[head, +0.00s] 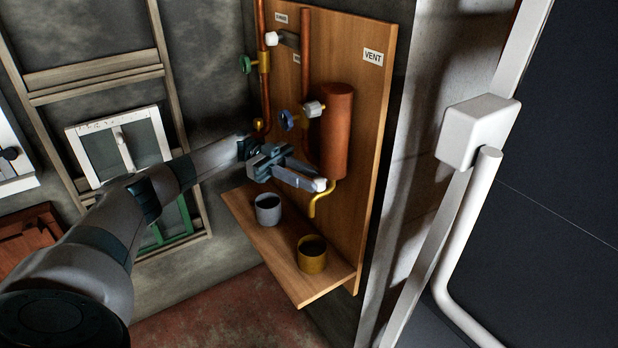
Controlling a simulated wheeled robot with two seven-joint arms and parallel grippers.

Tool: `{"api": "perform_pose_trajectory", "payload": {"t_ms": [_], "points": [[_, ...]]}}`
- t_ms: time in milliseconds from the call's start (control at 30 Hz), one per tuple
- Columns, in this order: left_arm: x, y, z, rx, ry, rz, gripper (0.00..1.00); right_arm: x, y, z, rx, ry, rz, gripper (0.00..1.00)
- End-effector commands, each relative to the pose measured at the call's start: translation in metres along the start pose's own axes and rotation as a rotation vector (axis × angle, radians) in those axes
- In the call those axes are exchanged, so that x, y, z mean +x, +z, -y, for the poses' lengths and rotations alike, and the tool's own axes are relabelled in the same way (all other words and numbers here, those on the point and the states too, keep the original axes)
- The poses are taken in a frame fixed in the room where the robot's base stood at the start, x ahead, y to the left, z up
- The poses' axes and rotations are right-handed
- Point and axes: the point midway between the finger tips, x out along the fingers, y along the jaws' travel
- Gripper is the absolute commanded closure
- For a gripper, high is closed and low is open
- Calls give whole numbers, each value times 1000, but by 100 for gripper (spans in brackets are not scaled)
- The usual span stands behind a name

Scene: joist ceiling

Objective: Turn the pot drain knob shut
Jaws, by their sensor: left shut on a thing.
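A copper pot (336,135) is mounted upright on a wooden board (368,100). A bent brass drain spout (318,197) comes out below it. My left gripper (318,184) reaches in from the left, just under the pot and beside the top of the spout. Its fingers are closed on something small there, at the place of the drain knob. My right gripper is not in view.
A blue knob (287,121) and a green knob (245,64) sit on the pipework above. A grey cup (268,209) and a brass cup (312,254) stand on the shelf (285,262) below. A white frame (478,133) with a thick handle rises at right.

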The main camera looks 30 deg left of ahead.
Motion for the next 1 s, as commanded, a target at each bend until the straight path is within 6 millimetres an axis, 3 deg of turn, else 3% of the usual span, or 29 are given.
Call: {"api": "perform_pose_trajectory", "payload": {"t_ms": [33, 100, 633, 1000], "points": [[0, 1, 0, -1, 0, 1, 71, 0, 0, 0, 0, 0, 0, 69], [0, 1, 0, -1, 0, 1, 57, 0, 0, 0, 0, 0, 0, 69], [0, -1, 0, 0, -4, -1, 57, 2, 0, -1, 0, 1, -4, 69], [0, -5, -4, -3, -96, 0, 57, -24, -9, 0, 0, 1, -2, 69]]}}
